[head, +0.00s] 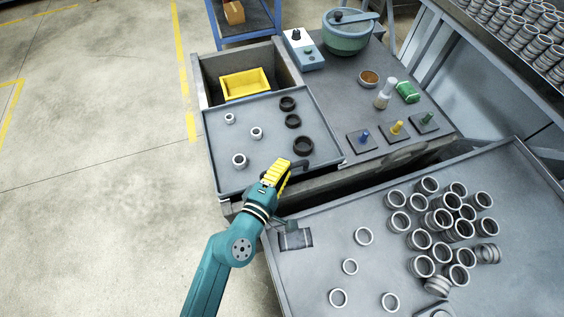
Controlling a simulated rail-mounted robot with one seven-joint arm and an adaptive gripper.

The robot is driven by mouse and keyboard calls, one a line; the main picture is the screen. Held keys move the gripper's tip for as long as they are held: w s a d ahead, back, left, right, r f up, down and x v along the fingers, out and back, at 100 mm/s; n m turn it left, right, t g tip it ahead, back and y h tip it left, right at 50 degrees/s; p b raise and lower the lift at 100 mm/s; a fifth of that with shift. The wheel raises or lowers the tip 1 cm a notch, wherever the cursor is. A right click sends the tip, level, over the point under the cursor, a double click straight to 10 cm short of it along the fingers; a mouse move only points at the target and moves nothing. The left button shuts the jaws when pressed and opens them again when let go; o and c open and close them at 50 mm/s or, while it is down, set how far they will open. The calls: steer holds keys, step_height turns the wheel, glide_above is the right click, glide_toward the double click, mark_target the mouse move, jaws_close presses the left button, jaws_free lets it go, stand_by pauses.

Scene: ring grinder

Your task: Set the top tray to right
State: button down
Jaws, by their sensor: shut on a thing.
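The grey top tray (262,113) sits at the bench's left part, tilted a little in the picture. It carries small pale rings (256,132) on its left and dark rings (293,121) on its right. My gripper (298,165), with a yellow body, is at the tray's near edge, right of its middle. It is shut on the tray there; the exact contact of the fingertips is small and partly hidden by the gripper itself.
Behind the tray is an open compartment with a yellow bin (245,83). To the right, the bench holds a control box (304,50), a bowl (347,42), a green item (407,91) and colored knobs on plates (397,128). A nearer table (320,268) holds many metal rings (440,220).

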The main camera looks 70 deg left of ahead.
steer(key=shift+d+f, duration=0.1)
steer(key=c, duration=1.3)
jaws_free()
steer(key=shift+w+d, duration=0.15)
steer(key=v, duration=1.2)
